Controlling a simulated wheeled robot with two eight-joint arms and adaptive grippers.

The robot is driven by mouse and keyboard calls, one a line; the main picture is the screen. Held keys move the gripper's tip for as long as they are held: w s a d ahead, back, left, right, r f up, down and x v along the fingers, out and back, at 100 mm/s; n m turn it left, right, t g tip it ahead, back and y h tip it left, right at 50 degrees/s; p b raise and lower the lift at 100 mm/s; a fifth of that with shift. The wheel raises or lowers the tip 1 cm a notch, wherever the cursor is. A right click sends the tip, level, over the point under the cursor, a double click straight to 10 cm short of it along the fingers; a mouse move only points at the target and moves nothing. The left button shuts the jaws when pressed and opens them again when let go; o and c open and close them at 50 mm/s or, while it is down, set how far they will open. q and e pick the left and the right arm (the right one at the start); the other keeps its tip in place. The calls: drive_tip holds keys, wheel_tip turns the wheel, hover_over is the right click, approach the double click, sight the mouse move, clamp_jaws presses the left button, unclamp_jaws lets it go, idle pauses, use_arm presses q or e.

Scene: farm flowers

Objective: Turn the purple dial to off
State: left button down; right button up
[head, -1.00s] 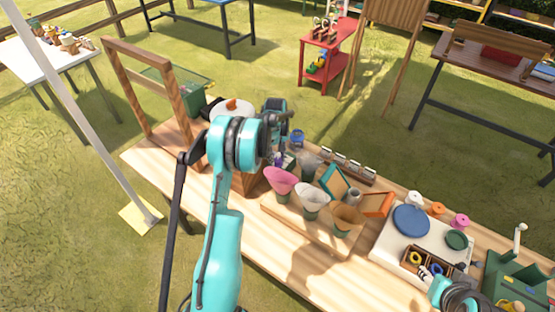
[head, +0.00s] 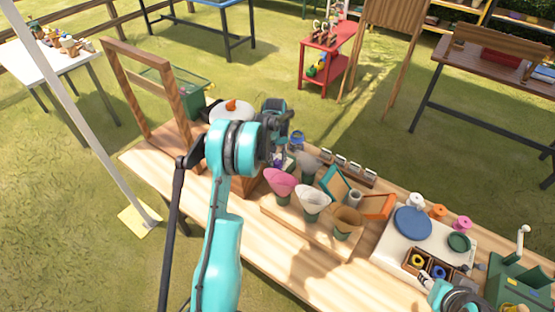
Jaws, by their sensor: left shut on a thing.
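My left gripper (head: 281,150) reaches over the table to the front of a wooden box (head: 246,184) at its far left part. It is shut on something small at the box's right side. This seems to be the purple dial, of which only a small purple patch shows by the fingertips; the dial's setting cannot be read. My left wrist and forearm cover much of the box. My right arm shows at the bottom right, by a small wooden tray of rings (head: 416,262); its fingers are not clear.
A wooden frame (head: 138,85) stands at the left. A white board with a blue disc (head: 412,222) lies to the right.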

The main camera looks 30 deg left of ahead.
use_arm(q)
drive_tip(key=c, duration=1.2)
unclamp_jaws()
